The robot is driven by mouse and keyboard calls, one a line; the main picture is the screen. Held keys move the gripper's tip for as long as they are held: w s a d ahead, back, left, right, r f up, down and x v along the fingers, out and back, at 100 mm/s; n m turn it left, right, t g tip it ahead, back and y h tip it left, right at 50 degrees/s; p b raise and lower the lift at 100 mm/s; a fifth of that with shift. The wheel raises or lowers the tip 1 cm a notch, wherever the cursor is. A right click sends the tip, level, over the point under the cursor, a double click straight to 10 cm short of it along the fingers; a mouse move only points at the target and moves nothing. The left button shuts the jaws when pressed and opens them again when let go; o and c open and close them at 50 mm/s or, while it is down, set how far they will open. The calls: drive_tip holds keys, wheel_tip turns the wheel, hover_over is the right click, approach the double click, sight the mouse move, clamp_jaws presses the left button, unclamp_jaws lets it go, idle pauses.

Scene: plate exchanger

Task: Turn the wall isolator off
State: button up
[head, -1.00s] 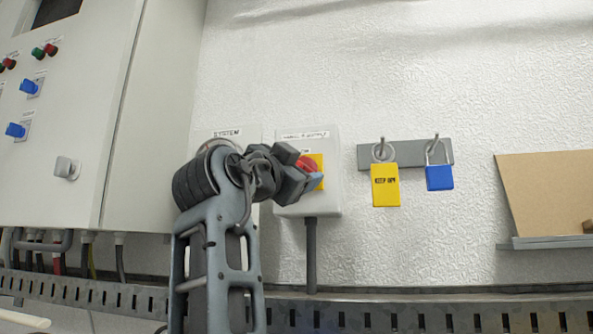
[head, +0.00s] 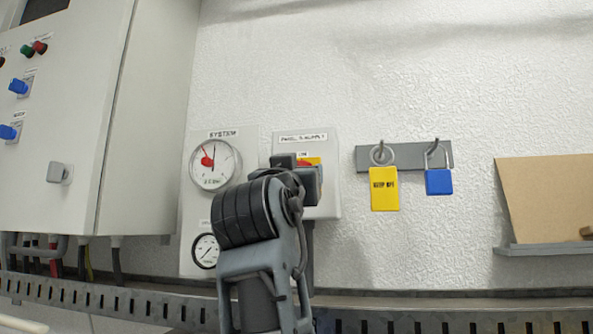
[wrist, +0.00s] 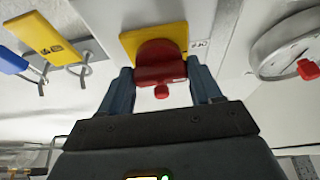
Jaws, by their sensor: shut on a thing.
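The wall isolator is a light grey box (head: 328,200) under a "PANEL SUPPLY" label, left of the padlock rack in the head view. Its red rotary handle (wrist: 160,62) sits on a yellow plate (wrist: 130,42). In the head view, only a sliver of the handle and part of the yellow plate (head: 314,160) show behind my gripper. In the wrist view, my gripper (wrist: 160,78) has one dark finger on each side of the handle and is shut on it. The handle's exact angle on the box is hard to read in the head view.
A gauge panel with a "SYSTEM" dial (head: 214,163) and a smaller dial (head: 206,250) is close left of the isolator. A rack (head: 405,155) with a yellow tag (head: 384,188) and a blue padlock (head: 438,182) hangs right. A slotted tray (head: 150,304) runs below.

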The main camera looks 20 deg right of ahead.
idle(0.4)
drive_tip(key=o, duration=1.1)
drive_tip(key=shift+c, duration=0.2)
drive_tip(key=b+v, duration=0.1)
drive_tip(key=v, duration=0.6)
drive_tip(key=shift+s+a+f, duration=0.2)
drive_tip(key=shift+s, duration=0.1)
